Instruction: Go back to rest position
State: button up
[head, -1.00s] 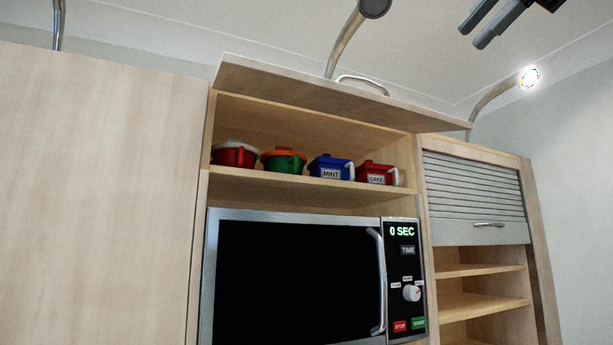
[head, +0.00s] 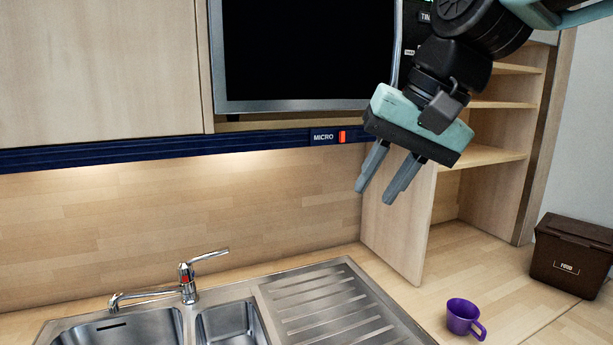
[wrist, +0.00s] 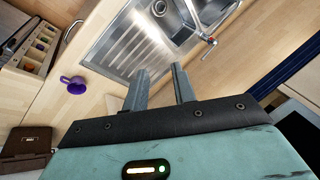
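My gripper (head: 381,185) is open and empty in the head view. Part of the microwave's control panel is hidden behind my arm.
A steel sink (head: 225,318) with a tap (head: 187,283) lies below left. A purple cup (head: 464,317) stands on the counter at the right, near a dark brown box (head: 573,256). An upright wooden panel (head: 398,226) stands behind my gripper. Open shelves (head: 497,103) are at the right.

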jog(key=s+d+f+n+g+h+b, duration=0.1)
jog(key=s+f+n, duration=0.2)
jog(key=s+f, duration=0.3)
jog(key=s+d+f+n+g+h+b, duration=0.1)
jog(key=s+f, duration=0.5)
jog(key=f, duration=0.6)
jog(key=s+d+f+n+g+h+b, duration=0.1)
jog(key=s+d+f+n+b, duration=0.1)
jog(key=s+f, duration=0.4)
notch_tip(320, 180, down, 4)
jog(key=n+b, duration=0.1)
jog(key=n, duration=0.1)
jog(key=shift+s+d+n+h, duration=0.15)
jog(key=shift+d+n+h, duration=0.15)
